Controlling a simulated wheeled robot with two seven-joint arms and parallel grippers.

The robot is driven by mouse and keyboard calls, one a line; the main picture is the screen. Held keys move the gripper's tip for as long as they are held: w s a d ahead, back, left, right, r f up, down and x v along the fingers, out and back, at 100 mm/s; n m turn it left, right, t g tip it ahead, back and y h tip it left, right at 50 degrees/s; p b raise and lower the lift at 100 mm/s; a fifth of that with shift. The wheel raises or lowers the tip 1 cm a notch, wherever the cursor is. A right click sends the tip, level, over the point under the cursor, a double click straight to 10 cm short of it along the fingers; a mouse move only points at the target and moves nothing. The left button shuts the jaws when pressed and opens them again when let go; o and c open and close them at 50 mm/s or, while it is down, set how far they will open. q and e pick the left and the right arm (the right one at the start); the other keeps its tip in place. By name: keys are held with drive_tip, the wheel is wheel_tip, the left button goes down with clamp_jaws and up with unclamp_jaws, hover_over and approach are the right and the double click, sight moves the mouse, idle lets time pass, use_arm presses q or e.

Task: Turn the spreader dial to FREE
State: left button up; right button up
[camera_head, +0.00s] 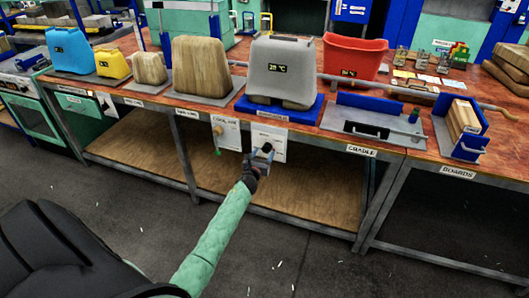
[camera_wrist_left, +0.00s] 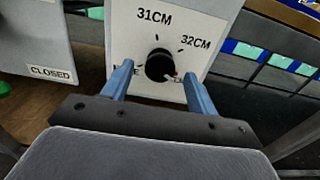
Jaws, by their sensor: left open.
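The spreader dial is a black round knob (camera_wrist_left: 159,65) on a white panel (camera_wrist_left: 130,22) in the left wrist view. The panel reads 31CM above the knob and 32CM at its upper right. A small pale and red mark shows at the knob's lower right. Lettering low on the panel is mostly hidden by my fingers, and I cannot read FREE. My left gripper (camera_wrist_left: 157,72) is open, with one blue finger on each side of the knob; contact is unclear. In the head view my left gripper (camera_head: 262,153) covers the knob on the panel (camera_head: 273,136) under the bench edge.
Left of the dial panel hangs another panel (camera_head: 225,132) with a green knob; in the wrist view it carries a CLOSED label (camera_wrist_left: 50,72). Above, a grey container (camera_head: 281,68) stands on a blue base. The bench shelf (camera_head: 310,200) below is empty.

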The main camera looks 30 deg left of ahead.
use_arm(q)
drive_tip(key=shift+x, duration=0.9)
drive_tip(key=shift+c, duration=0.2)
drive_tip(key=c, duration=0.9)
drive_tip(key=shift+c, duration=0.2)
